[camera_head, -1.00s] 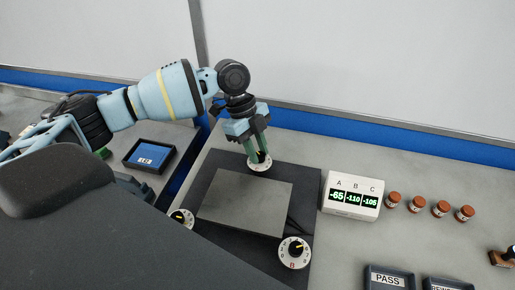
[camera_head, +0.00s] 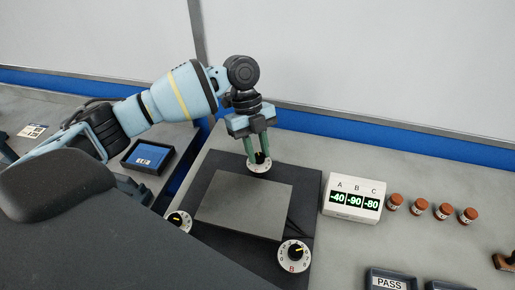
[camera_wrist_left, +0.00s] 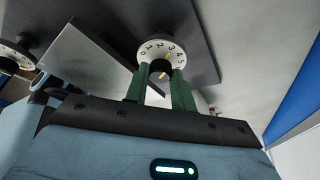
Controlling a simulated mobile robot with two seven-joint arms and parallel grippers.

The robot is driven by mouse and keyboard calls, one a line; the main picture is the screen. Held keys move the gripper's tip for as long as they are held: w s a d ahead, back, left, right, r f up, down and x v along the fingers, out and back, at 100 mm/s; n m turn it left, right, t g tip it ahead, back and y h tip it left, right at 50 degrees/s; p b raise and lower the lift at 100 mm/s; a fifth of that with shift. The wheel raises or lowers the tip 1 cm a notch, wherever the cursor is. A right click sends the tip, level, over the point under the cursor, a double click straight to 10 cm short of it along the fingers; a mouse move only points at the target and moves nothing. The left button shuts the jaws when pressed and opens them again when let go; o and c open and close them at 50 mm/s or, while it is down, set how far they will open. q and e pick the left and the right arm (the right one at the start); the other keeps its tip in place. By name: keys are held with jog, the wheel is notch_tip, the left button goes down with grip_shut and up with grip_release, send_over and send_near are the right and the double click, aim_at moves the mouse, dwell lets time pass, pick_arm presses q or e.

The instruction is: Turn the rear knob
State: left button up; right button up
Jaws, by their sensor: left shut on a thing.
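The rear knob (camera_head: 260,157) has a black grip on a white numbered dial at the far edge of the dark base plate (camera_head: 216,168). In the left wrist view the black grip of the rear knob (camera_wrist_left: 160,68) shows a yellow mark, with dial numbers around it. My left gripper (camera_head: 259,152) comes down on it from above, its green fingers shut on the black grip. The display box (camera_head: 352,197) reads A -40, B -90, C -80. My right gripper is not in view.
Two more dials, one at the front left (camera_head: 178,221) and one marked B (camera_head: 293,254), sit on the plate's corners around a grey square plate (camera_head: 243,204). Several brown-capped jars (camera_head: 419,206) stand right of the display. A PASS tray (camera_head: 389,281) lies at the front.

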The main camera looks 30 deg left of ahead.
pick_arm(q)
jog(key=o, duration=1)
jog(key=shift+r, duration=0.1)
jog(key=v, duration=0.7)
jog(key=shift+r, duration=0.35)
